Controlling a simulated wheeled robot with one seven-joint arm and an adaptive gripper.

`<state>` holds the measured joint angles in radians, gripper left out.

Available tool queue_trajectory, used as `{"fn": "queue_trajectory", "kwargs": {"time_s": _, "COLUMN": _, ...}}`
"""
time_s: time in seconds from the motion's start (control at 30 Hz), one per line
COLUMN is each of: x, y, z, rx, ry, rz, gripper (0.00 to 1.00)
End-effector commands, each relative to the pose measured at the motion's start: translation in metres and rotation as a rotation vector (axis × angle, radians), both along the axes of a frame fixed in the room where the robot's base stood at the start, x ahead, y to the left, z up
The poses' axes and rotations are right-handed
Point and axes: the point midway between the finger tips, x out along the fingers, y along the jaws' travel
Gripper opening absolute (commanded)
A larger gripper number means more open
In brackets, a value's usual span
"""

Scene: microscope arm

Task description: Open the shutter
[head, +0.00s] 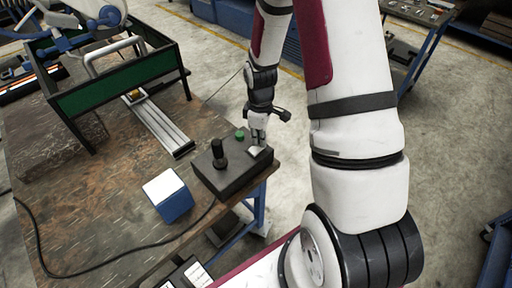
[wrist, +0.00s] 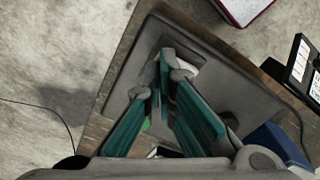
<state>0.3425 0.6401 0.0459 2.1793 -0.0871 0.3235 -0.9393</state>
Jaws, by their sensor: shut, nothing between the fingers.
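A dark grey control box (head: 232,178) sits at the table's right edge in the head view. It carries a black joystick (head: 218,152), a green button (head: 240,135) and a pale switch plate (head: 259,152). My gripper (head: 257,141) points down just above the pale plate; whether it touches cannot be told. In the wrist view its green fingers (wrist: 167,68) are closed together and empty over the box (wrist: 125,82). They partly hide the box top and its controls. Which part is the shutter, or its control, is not clear from the views.
A blue and white block (head: 167,194) stands left of the control box; it also shows in the wrist view (wrist: 277,145). A green-walled frame (head: 115,82) and a metal rail (head: 158,124) are farther back. A black cable (head: 110,264) crosses the tabletop (head: 65,205).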

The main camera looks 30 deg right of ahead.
Motion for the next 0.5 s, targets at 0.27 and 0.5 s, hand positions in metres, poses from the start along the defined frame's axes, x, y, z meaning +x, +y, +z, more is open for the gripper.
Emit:
{"fn": "queue_trajectory", "kwargs": {"time_s": 0.27, "x": -0.0002, "y": 0.0002, "z": -0.0043, "rx": 0.001, "ry": 0.001, "rz": 0.0, "gripper": 0.0}}
{"fn": "queue_trajectory", "kwargs": {"time_s": 0.5, "x": -0.0006, "y": 0.0001, "z": 0.0001, "rx": 0.0, "ry": 0.0, "rz": 0.0, "gripper": 0.0}}
